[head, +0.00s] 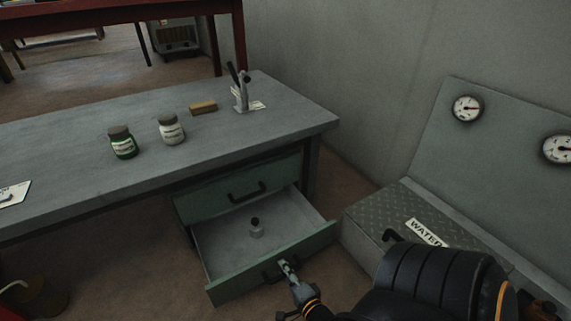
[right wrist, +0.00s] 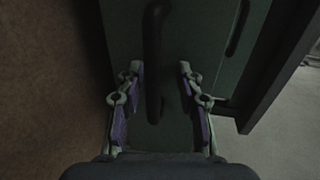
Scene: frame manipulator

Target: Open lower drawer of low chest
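The low chest is green and stands under the grey desk; its upper drawer (head: 240,188) is shut and has a dark handle (head: 247,192). My left gripper is not in view.
The desk (head: 80,145) carries a green jar (head: 122,143), a white-labelled jar (head: 171,130), a tan block (head: 203,107) and a holder with tools (head: 241,95). A metal box labelled WATER (head: 385,215) stands close to the drawer's right. Open floor lies left of the drawer.

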